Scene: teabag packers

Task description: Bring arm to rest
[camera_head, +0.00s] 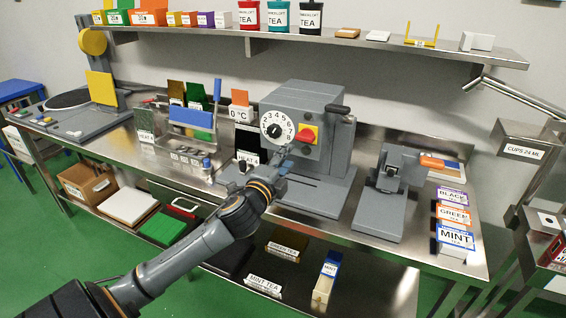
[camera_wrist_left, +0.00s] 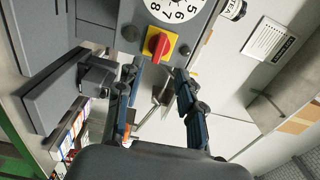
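My left arm reaches in from the lower left in the head view. Its gripper (camera_head: 281,160) is in front of the grey dial machine (camera_head: 334,125), below the numbered dial (camera_head: 276,130) and the red knob on its yellow plate (camera_head: 307,135). In the left wrist view the two blue fingers of my left gripper (camera_wrist_left: 158,75) stand apart with nothing held between them. The red knob (camera_wrist_left: 157,43) shows just beyond the fingertips, and I cannot tell the exact distance. My right gripper is in neither view.
A smaller grey device (camera_head: 388,195) stands right of the machine. Labelled tea boxes (camera_head: 455,237) sit at the bench's right end. A shelf (camera_head: 380,45) with tea tins runs above. A blue-handled holder (camera_head: 192,118) stands left. Boxes lie on the lower shelf.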

